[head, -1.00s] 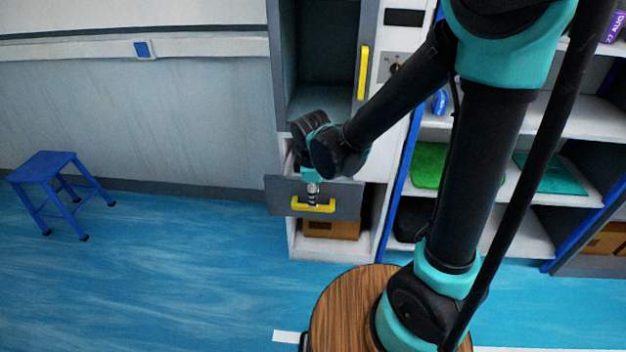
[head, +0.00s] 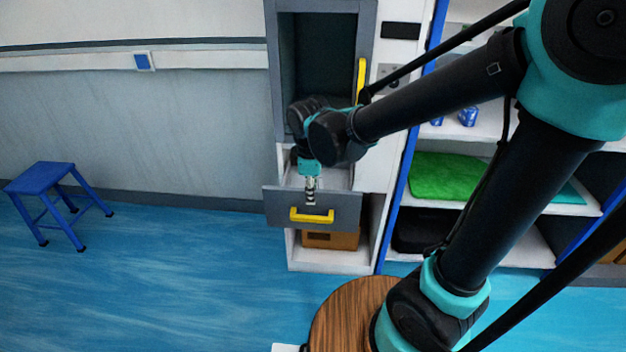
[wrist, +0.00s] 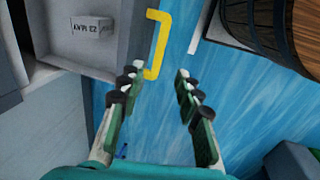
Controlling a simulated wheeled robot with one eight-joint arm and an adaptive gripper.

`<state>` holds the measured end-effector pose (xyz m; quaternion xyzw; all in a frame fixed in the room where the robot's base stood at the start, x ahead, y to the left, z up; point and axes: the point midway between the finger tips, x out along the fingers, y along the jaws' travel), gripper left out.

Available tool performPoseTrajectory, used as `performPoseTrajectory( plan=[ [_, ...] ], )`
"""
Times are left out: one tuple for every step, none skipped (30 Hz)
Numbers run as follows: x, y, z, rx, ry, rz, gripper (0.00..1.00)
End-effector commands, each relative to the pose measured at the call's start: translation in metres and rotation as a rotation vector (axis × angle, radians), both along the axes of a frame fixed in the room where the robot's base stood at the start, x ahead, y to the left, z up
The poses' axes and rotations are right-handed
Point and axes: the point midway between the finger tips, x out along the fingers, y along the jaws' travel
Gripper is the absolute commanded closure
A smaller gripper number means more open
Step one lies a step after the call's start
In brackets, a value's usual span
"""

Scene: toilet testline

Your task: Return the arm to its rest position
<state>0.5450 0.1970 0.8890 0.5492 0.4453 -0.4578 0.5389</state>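My gripper (head: 311,190) is in front of the upper part of the grey drawer front in the head view. In the wrist view its two fingers (wrist: 158,90) are spread apart with nothing between them. The yellow drawer handle (head: 312,216) is just below the gripper; in the wrist view the handle (wrist: 156,45) is beyond the left fingertip, apart from it. The drawer (head: 345,210) stands pulled out. My arm reaches from the right, bent at the elbow.
Shelves with a green cloth (head: 443,177) stand at the right. A blue stool (head: 40,180) is at the far left. A round wooden top (head: 345,312) is in front.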

Motion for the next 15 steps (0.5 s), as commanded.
performPoseTrajectory(
  plan=[
    [0.0, 0.0, 0.0, 0.0, 0.0, 0.0, 0.66],
    [0.0, 0.0, 0.0, 0.0, 0.0, 0.0, 0.66],
    [0.0, 0.0, 0.0, 0.0, 0.0, -0.002, 0.66],
    [0.0, -0.002, 0.0, 0.001, 0.0, -0.007, 0.66],
    [0.0, -0.004, -0.001, 0.004, -0.001, -0.018, 0.66],
    [0.001, -0.008, -0.001, 0.01, -0.002, -0.04, 0.66],
    [0.001, -0.014, -0.002, 0.016, -0.003, -0.064, 0.66],
    [0.002, -0.021, -0.003, 0.025, -0.007, -0.098, 0.66],
    [0.003, -0.031, -0.005, 0.04, -0.01, -0.153, 0.66],
    [0.003, -0.041, -0.007, 0.053, -0.014, -0.202, 0.66],
    [0.003, -0.052, -0.009, 0.066, -0.018, -0.257, 0.66],
    [0.003, -0.067, -0.011, 0.087, -0.025, -0.339, 0.66],
    [0.003, -0.079, -0.013, 0.105, -0.03, -0.402, 0.66],
    [0.001, -0.091, -0.016, 0.123, -0.035, -0.468, 0.66],
    [-0.001, -0.106, -0.019, 0.147, -0.042, -0.554, 0.66]
  ],
)
